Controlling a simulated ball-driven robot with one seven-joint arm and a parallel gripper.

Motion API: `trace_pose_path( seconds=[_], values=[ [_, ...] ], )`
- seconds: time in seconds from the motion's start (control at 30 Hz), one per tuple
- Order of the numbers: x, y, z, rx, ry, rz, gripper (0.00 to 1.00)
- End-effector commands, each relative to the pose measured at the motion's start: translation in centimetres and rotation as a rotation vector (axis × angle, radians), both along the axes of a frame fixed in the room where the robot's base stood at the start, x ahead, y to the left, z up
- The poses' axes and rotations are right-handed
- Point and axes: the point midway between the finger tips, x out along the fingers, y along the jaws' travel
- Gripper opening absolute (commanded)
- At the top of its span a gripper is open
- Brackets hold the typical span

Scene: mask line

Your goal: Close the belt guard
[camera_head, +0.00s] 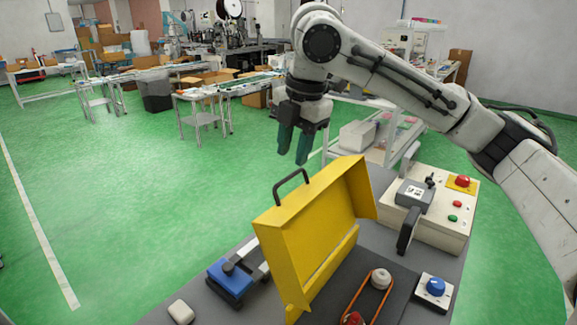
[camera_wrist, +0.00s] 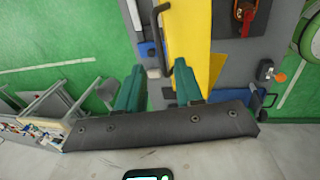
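The yellow belt guard (camera_head: 322,225) stands raised and open on the grey table, with a black handle (camera_head: 292,186) on its upper left edge. In front of it the orange belt (camera_head: 367,298) and its pulleys lie uncovered. My gripper (camera_head: 293,158) hangs above and behind the guard, apart from the handle, fingers pointing down. In the wrist view my gripper's two green fingers (camera_wrist: 160,82) are spread with nothing between them. The guard (camera_wrist: 198,45) and its handle (camera_wrist: 163,40) show just beyond the fingertips.
A control box (camera_head: 432,215) with red and green buttons stands right of the guard. A blue knob unit (camera_head: 435,290) sits at the right front and a blue clamp (camera_head: 230,280) at the left. A white shelf (camera_head: 375,140) stands behind the table.

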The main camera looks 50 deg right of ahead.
Motion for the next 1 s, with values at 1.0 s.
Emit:
trace_pose_path(
  seconds=[1.0],
  values=[
    [0.9,0.0,-4.8,0.0,-0.001,0.0,0.07]
  ],
)
